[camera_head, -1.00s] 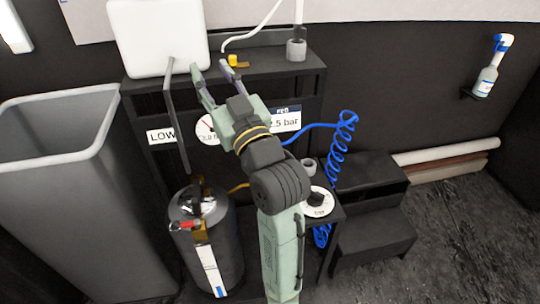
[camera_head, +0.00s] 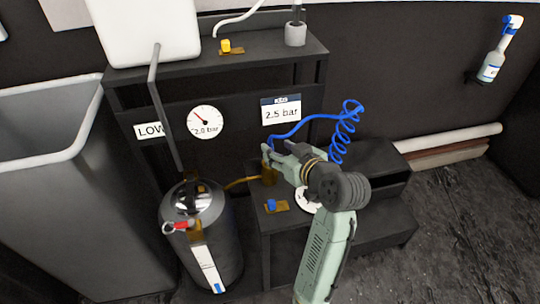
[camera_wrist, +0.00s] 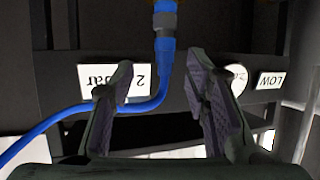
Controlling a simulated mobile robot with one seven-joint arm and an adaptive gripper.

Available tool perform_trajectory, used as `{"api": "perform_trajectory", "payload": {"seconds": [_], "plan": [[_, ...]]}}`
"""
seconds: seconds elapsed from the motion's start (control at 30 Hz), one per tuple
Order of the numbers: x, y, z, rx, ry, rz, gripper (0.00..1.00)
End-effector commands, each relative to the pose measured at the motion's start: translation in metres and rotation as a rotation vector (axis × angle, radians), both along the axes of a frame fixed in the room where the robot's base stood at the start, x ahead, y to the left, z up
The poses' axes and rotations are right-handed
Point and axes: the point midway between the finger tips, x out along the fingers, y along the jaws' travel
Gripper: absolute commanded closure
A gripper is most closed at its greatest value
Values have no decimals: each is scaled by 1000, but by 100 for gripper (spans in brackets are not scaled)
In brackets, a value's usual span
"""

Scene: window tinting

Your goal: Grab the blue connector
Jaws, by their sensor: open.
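My gripper (camera_wrist: 160,66) is open, one finger on either side, and nothing is held. In the head view my gripper (camera_head: 277,158) reaches left over the lower bench, beside the end of the blue coiled hose (camera_head: 340,135); the connector there is mostly hidden.
A lower black bench carries a blue knob (camera_head: 271,204) on a brass plate. A metal tank (camera_head: 200,245) stands to the left, beside a grey bin (camera_head: 50,160). Above are a pressure gauge (camera_head: 206,122), a 2.5 bar display (camera_head: 281,111) and a shelf with a yellow knob (camera_head: 226,46).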

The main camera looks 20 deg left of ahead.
Motion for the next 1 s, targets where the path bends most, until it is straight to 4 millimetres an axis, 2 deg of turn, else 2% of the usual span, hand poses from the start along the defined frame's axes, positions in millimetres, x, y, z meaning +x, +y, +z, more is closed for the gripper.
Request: {"api": "perform_trajectory", "payload": {"seconds": [0.23, 0.57, 1.0], "plan": [[18, 30, -11, 0, 4, 2, 57], [25, 36, -15, -1, 1, 0, 57], [24, 36, -15, -1, 1, 0, 85]]}}
